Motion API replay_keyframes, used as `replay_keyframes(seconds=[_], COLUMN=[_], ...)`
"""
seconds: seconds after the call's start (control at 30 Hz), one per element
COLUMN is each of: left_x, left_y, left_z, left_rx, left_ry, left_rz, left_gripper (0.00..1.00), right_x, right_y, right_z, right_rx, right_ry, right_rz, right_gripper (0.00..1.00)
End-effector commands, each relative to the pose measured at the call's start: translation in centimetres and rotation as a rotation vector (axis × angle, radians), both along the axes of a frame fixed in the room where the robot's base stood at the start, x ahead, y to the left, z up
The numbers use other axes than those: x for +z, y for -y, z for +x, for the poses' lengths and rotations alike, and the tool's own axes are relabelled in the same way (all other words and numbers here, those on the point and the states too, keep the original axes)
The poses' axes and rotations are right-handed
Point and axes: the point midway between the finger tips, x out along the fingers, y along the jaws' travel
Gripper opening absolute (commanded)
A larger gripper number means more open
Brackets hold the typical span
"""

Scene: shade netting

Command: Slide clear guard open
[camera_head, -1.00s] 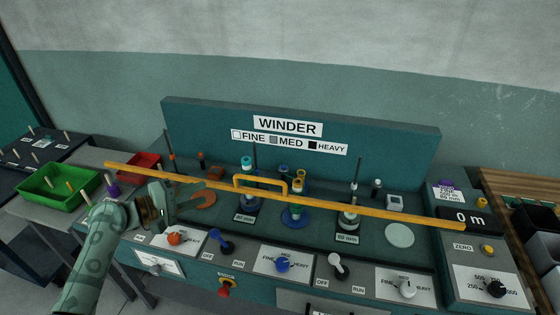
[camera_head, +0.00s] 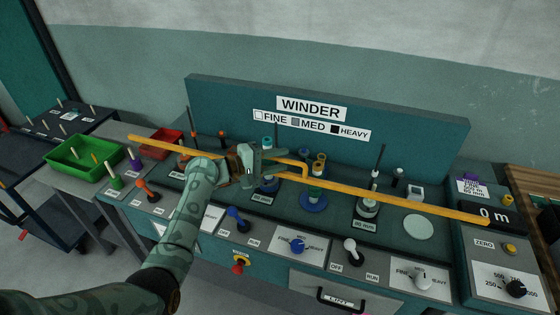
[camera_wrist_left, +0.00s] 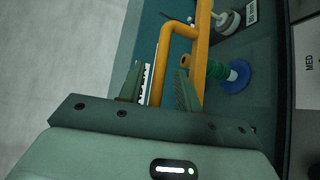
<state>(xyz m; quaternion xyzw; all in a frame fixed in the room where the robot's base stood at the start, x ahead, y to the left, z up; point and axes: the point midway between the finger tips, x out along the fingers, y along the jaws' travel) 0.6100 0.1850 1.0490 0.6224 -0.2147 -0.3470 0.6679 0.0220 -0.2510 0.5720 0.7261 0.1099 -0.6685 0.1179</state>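The clear guard shows as a long yellow edge bar (camera_head: 400,201) running across the front of the winder (camera_head: 330,130); its transparent panel is hard to make out. A raised yellow handle (camera_head: 305,169) stands on the bar near its middle. My left gripper (camera_head: 272,158) is at the handle's left part and hides it in the head view. In the left wrist view the fingers (camera_wrist_left: 156,90) are apart, with the handle (camera_wrist_left: 160,62) running between them and the bar (camera_wrist_left: 202,60) beside it. Contact cannot be told. My right gripper is not in view.
Knobs and levers (camera_head: 352,250) line the sloped front panel. A green bin (camera_head: 84,160) and a red bin (camera_head: 163,142) stand at the left. A counter reading 0 m (camera_head: 494,214) is at the right.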

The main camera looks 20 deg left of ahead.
Motion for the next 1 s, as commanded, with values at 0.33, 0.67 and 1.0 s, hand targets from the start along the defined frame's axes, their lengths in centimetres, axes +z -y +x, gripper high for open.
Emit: replay_keyframes(seconds=[0.33, 0.67, 1.0], left_x=[-0.1, -0.2, -8.7], left_y=[0.6, 0.6, 0.6], left_z=[0.6, 0.6, 0.5], left_rx=[0.001, 0.001, 0.0], left_ry=[-0.001, -0.001, -0.01], left_rz=[0.001, 0.001, 0.003], left_gripper=[0.34, 0.0, 0.0], right_x=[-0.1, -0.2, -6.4], right_y=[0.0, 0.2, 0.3], right_z=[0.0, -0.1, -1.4], right_rx=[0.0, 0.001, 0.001], right_ry=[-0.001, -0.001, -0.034], right_rz=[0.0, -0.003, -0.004], right_gripper=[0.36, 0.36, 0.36])
